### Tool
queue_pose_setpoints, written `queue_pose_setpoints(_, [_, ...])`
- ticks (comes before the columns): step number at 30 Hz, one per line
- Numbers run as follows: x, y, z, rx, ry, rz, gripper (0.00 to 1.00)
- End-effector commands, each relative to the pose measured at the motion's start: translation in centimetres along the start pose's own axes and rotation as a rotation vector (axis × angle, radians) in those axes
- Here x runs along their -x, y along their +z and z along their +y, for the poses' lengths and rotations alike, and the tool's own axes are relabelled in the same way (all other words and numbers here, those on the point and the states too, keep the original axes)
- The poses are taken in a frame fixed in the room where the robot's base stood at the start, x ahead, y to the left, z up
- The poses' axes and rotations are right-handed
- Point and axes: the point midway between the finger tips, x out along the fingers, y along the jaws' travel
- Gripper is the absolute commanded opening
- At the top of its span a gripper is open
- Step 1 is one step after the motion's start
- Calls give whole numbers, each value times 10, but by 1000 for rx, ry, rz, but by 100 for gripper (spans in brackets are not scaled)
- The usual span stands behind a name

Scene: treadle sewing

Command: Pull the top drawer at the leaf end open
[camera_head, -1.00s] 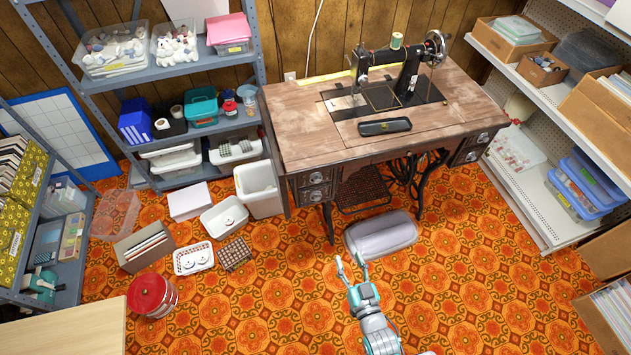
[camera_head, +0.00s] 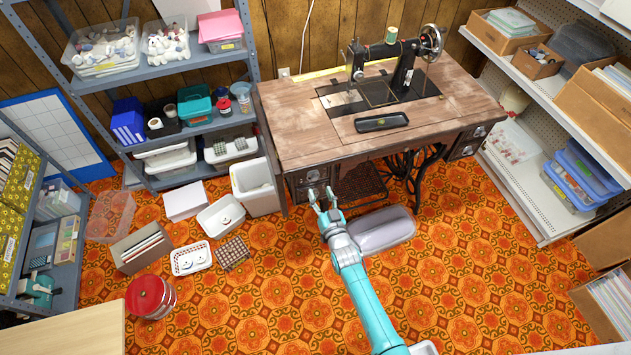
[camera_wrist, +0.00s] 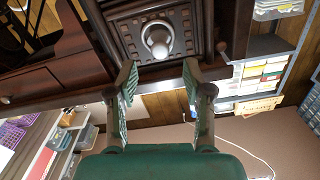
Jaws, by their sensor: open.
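The dark wooden sewing table (camera_head: 300,130) has a stack of small drawers at its left end, beside the hanging leaf (camera_head: 273,178). The top drawer (camera_head: 313,176) looks shut; the lower one is partly hidden by my fingers. My gripper (camera_head: 321,192) is open and empty in front of this stack. In the wrist view, which looks upside down, a carved drawer front (camera_wrist: 135,38) with a round pale knob (camera_wrist: 158,38) lies just beyond the fingertips (camera_wrist: 160,74). The knob lines up roughly between the spread fingers and appears apart from them.
A grey cushion (camera_head: 382,230) lies on the floor right of my forearm. A white bin (camera_head: 256,187) stands left of the drawers. The treadle ironwork (camera_head: 408,165) is under the table. A black tray (camera_head: 381,122) lies on the tabletop.

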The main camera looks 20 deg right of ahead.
Motion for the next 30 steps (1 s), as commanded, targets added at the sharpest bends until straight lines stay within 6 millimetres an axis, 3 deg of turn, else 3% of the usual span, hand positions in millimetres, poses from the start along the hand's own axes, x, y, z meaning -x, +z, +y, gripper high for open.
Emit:
queue_pose_setpoints(3, [-21, -1, 0, 0, 0, 1, 51])
queue_pose_setpoints(10, [-48, 0, 0, 0, 0, 1, 51])
queue_pose_setpoints(24, [-57, 0, 0, 0, 0, 0, 51])
queue_pose_setpoints(30, [-56, 0, 0, 0, 0, 0, 1])
